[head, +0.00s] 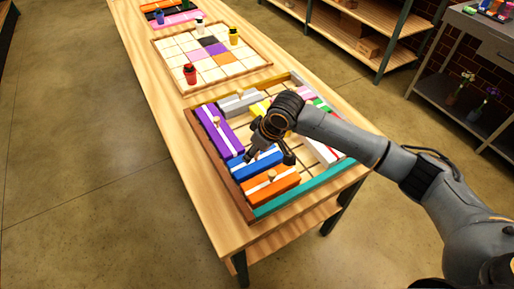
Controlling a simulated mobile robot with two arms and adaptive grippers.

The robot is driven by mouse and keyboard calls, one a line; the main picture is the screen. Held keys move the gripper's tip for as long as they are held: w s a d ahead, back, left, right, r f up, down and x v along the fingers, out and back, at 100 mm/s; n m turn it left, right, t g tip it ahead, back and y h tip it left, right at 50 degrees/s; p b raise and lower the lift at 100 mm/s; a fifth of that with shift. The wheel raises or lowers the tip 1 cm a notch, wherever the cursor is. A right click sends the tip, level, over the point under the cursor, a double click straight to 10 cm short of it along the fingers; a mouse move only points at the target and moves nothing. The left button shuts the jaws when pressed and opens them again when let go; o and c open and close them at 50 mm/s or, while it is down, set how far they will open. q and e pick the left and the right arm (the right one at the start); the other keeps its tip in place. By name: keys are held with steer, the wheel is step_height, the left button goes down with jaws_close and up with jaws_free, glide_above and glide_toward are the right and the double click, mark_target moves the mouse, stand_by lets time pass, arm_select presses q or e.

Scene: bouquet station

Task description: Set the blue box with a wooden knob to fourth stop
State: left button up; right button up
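The blue box (264,167) lies in the framed sliding-block board on the table, between the purple box (212,133) and the orange box (276,190). A white stripe runs along it. I cannot make out its wooden knob, which my gripper seems to cover. My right gripper (269,156) comes in from the right and is low over the blue box, pointing down. Its two fingers look spread apart, one toward the box's left part and one beyond its right end. I cannot tell whether they touch it. My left gripper is not in view.
The board's frame has a brown left wall (229,180) and a teal front wall (302,188). Grey, yellow and white boxes stand around the blue one; my arm hides part of the board. A tiled board (183,55) with coloured pieces lies farther back on the table.

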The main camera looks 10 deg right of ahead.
steer(key=shift+w+d, duration=0.1)
steer(key=shift+d+r, duration=0.1)
steer(key=shift+r, duration=0.05)
steer(key=shift+d+r, duration=0.15)
steer(key=shift+r, duration=0.2)
steer(key=v, duration=1.1)
steer(key=shift+a, duration=0.25)
